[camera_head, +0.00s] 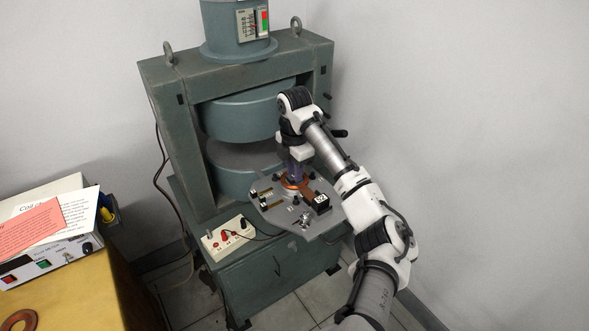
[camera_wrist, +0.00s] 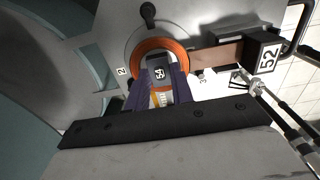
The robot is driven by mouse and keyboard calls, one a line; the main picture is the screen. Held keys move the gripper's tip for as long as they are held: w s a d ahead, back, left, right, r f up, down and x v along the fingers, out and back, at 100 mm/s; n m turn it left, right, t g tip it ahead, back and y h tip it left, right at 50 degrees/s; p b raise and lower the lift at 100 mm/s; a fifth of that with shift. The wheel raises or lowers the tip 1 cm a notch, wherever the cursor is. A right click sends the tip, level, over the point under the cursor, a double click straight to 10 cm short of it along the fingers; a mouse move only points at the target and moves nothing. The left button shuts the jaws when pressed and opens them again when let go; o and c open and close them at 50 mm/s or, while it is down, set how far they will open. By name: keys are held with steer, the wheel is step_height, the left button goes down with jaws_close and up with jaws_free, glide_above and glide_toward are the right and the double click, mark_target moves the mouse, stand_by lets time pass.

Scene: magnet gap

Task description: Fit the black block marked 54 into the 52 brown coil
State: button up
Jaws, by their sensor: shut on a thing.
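My gripper (camera_wrist: 160,92) is shut on the black block marked 54 (camera_wrist: 159,73), between its two purple fingers. In the wrist view the block lies over the opening of the orange-brown coil ring (camera_wrist: 150,45). I cannot tell whether it is above the ring or partly inside it. A brown strip (camera_wrist: 222,54) runs from the ring's side to a black block marked 52 (camera_wrist: 266,55). In the head view my gripper (camera_head: 297,170) points down at the coil (camera_head: 295,184), and its fingers hide the held block. The 52 block (camera_head: 321,203) sits to the right and nearer.
The grey plate (camera_head: 268,215) carries the coil and small fittings, including a metal clamp (camera_head: 304,219). The green magnet's round poles (camera_head: 250,112) and frame (camera_head: 180,135) stand close behind and left. A terminal box (camera_head: 229,238) with red and black plugs is at the front left.

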steer(key=shift+f, duration=0.1)
steer(key=o, duration=0.5)
steer(key=shift+f, duration=0.1)
steer(key=shift+c, duration=0.2)
steer(key=o, duration=0.5)
step_height(320, 180, up, 12)
steer(key=shift+r, duration=0.2)
steer(key=shift+s+f, duration=0.1)
